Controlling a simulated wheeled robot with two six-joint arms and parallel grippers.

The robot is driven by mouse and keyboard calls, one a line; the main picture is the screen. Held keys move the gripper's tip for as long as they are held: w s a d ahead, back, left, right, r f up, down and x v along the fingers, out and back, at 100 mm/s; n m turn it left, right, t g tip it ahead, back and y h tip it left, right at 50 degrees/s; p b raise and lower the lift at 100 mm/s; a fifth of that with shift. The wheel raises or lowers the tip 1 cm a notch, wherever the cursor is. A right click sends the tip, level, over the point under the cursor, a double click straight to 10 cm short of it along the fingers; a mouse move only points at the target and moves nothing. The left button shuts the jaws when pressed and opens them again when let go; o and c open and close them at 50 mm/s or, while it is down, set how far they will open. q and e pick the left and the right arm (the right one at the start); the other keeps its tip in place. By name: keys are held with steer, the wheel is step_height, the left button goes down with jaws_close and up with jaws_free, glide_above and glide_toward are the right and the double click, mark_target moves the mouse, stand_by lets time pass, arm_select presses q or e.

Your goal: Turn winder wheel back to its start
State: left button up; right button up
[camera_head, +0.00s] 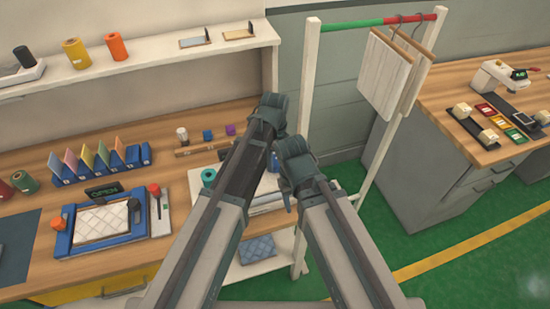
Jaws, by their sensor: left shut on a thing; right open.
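My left gripper (273,107) is the higher one, in the middle of the view, just left of the rack's left post (309,80). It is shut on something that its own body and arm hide. My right gripper (292,152) is open, just below and to the right of it, close to the same post. I cannot make out the winder wheel; the grippers and arms cover the area around the post.
Hangers with pale boards (385,72) hang from the red and green rail (372,24). A wooden bench (40,235) with a blue frame and quilted pad (100,222) is left. Another counter (450,92) stands right. Green floor (440,232) is open at lower right.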

arm_select(q)
steer(key=n, duration=1)
steer(key=shift+n, duration=0.4)
steer(key=n, duration=2.1)
steer(key=shift+n, duration=0.4)
steer(key=n, duration=0.5)
steer(key=shift+n, duration=2.4)
